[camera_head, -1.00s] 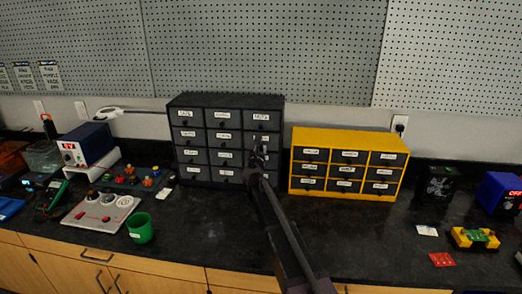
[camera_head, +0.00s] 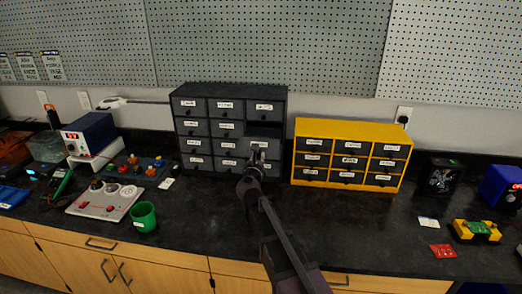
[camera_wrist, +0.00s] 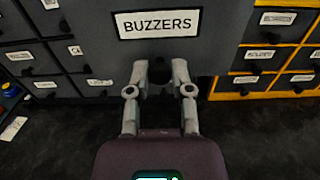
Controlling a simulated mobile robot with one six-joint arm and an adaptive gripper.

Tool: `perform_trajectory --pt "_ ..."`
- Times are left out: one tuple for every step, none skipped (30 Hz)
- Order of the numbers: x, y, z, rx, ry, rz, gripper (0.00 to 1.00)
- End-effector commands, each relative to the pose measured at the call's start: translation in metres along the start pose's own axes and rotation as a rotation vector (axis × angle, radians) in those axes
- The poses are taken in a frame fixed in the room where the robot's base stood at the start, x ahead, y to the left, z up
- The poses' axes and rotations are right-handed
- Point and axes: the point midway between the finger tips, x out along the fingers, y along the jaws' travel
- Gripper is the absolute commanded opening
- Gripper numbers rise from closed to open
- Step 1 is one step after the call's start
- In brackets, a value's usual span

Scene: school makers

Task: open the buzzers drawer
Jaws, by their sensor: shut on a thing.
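The buzzers drawer (camera_wrist: 205,52) fills the top middle of the wrist view, with a white label reading BUZZERS. In the head view the drawer (camera_head: 263,144) sits in the right column of the black cabinet (camera_head: 228,87), second row from the top. It stands out from the cabinet face, with a dark gap above it. My gripper (camera_wrist: 160,70) is shut on the drawer's dark knob, just below the label. In the head view my gripper (camera_head: 257,158) is at the drawer's front, and the arm hides part of the drawers below.
A yellow drawer cabinet (camera_head: 347,134) stands close on the right. A green cup (camera_head: 144,217), a white control panel (camera_head: 103,200) and a blue power supply (camera_head: 88,135) are to the left. The black counter (camera_head: 205,220) in front of the cabinet is mostly clear.

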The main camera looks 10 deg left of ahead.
Motion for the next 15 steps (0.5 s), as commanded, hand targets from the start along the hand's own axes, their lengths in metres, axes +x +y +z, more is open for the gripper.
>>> perform_trajectory --pt "-0.0034 0.0000 0.0003 0.000 0.000 0.001 0.00" --pt "-0.0038 0.0001 0.0003 0.000 0.000 0.001 0.00" --pt "-0.0037 0.0003 0.0003 0.000 0.000 0.001 0.00" --pt "-0.0034 0.0004 0.0003 0.000 -0.001 0.001 0.00" --pt "-0.0031 0.0005 0.0004 0.000 -0.001 0.000 0.00" --pt "-0.0028 0.0005 0.0004 -0.001 -0.001 0.000 0.00" --pt "-0.0027 0.0005 0.0004 -0.001 -0.001 0.000 0.00" --pt "-0.0027 0.0005 0.0004 -0.001 -0.001 0.000 0.00" --pt "-0.0027 0.0004 0.0004 -0.001 -0.001 0.000 0.00" --pt "-0.0027 0.0004 0.0004 -0.001 -0.001 0.000 0.00" --pt "-0.0026 0.0004 0.0004 -0.001 -0.001 0.000 0.38" --pt "-0.0026 0.0004 0.0004 -0.001 -0.001 0.000 0.49" --pt "-0.0026 0.0003 0.0004 -0.001 -0.001 0.000 0.58" --pt "-0.0026 0.0003 0.0003 -0.001 -0.001 0.000 0.64" --pt "-0.0026 0.0002 0.0003 -0.001 -0.001 0.000 0.64"
